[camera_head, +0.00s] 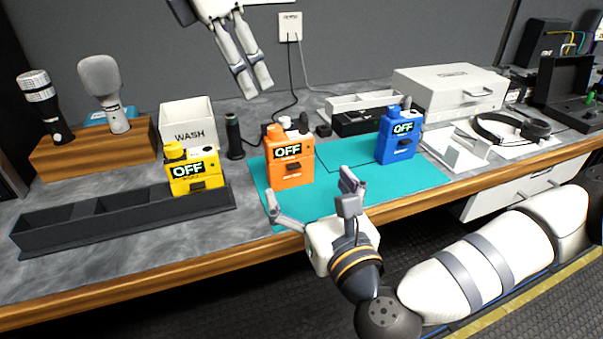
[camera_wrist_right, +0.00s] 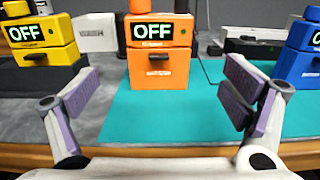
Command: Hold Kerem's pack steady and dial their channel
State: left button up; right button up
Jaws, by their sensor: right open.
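Three packs show OFF on their screens: a yellow pack (camera_head: 196,176) in a dark tray, an orange pack (camera_head: 289,165) on the teal mat, and a blue pack (camera_head: 398,145) at the mat's right. Their name labels are too small to read, so I cannot tell which is Kerem's. My right gripper (camera_head: 308,192) is open and empty in front of the orange pack. In the right wrist view the orange pack (camera_wrist_right: 160,58) stands upright beyond and between the fingers, apart from them. My left gripper (camera_head: 254,92) hangs high behind the packs, fingers close together, holding nothing visible.
The black tray (camera_head: 60,238) lies front left. A wooden block (camera_head: 85,160) holds two microphones. A WASH bin (camera_head: 187,118), a white case (camera_head: 450,88) and headphones (camera_head: 515,128) stand around. The teal mat (camera_head: 425,178) has bare room at its front.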

aim_at(292, 162)
jog(key=x, duration=0.9)
jog(key=shift+w+a, duration=0.15)
jog(key=shift+w, duration=0.2)
